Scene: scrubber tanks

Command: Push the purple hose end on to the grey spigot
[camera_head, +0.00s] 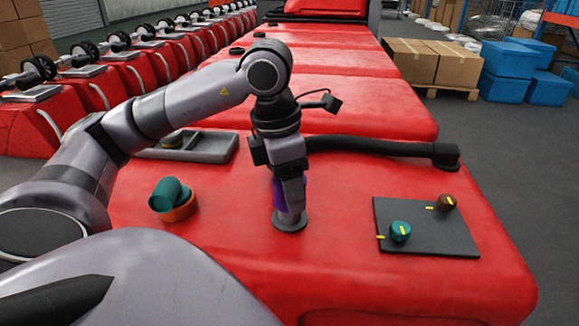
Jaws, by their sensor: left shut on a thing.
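My left gripper (290,204) points straight down over the red tank top. It is shut on the purple hose end (276,194), which shows only as a purple strip beside the fingers. The grey spigot (290,223) shows as a round flange on the red surface directly below the fingertips. The gripper hides most of the hose end and the upper part of the spigot, so I cannot tell whether the hose end is around the spigot or just above it. My right gripper is not in view.
A black hose (380,146) runs behind the gripper to a fitting (446,155). A dark plate (430,238) with teal and brown knobs lies right. An orange ring-shaped cup (182,212) holding a teal piece (168,192) stands left, before a grey tray (215,150).

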